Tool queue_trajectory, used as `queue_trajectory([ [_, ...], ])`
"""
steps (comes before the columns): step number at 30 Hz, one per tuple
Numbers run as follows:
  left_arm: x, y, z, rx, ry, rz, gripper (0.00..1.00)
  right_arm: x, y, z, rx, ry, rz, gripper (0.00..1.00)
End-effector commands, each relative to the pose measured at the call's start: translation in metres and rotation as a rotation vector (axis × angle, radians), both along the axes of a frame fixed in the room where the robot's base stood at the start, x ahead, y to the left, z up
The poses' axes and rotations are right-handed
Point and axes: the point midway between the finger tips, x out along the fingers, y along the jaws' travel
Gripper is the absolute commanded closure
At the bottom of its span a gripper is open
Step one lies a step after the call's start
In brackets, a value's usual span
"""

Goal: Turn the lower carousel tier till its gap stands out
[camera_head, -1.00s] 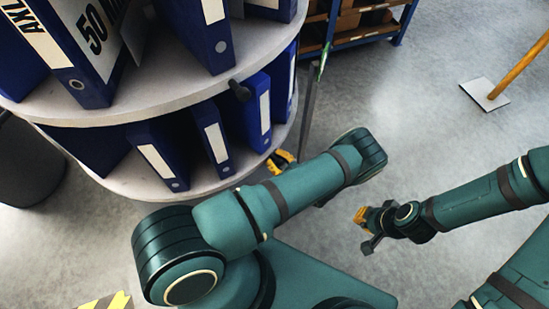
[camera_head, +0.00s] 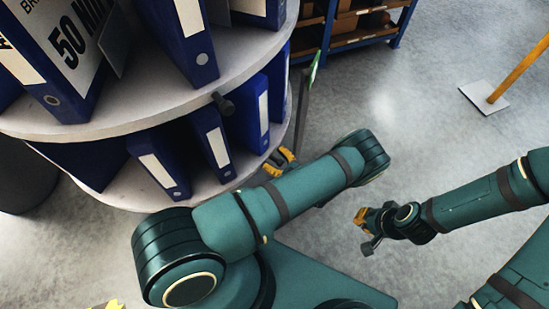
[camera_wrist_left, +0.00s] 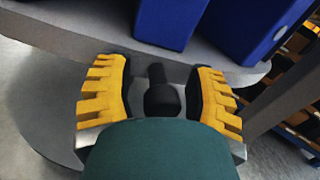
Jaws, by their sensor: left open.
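The lower carousel tier (camera_head: 140,197) is a round pale shelf holding several upright blue binders, including one with a white label (camera_head: 158,165). The upper tier (camera_head: 255,47) overhangs it and hides much of its top. I cannot make out a gap. My left gripper (camera_head: 279,162) is at the lower tier's right rim, partly hidden by my arm. In the left wrist view its yellow-padded fingers (camera_wrist_left: 163,95) are open, one on each side of a dark knob (camera_wrist_left: 161,94) at the rim. My right gripper (camera_head: 365,230) hangs over the floor, away from the carousel.
Another dark knob (camera_head: 222,104) sticks out from the upper tier's rim. A thin upright post (camera_head: 302,105) with a green top stands just right of the carousel. The floor between is clear.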

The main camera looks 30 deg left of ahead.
Motion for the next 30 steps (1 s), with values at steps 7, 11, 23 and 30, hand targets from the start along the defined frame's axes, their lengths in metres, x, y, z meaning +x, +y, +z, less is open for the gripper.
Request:
queue_trajectory([
  [7,0.001,-0.001,0.029,-0.002,-0.003,-0.001,0.46,0.000,0.000,0.000,0.000,0.000,0.000,1.00],
  [11,0.000,-0.001,0.054,-0.001,-0.003,0.000,0.46,0.000,0.000,0.000,0.000,0.000,0.000,1.00],
  [23,-0.001,0.000,0.099,0.000,0.000,0.000,0.46,0.000,0.000,0.000,0.000,0.000,0.000,1.00],
  [30,-0.001,0.001,0.100,0.000,0.000,0.000,0.46,0.000,0.000,0.000,0.000,0.000,0.000,1.00],
])
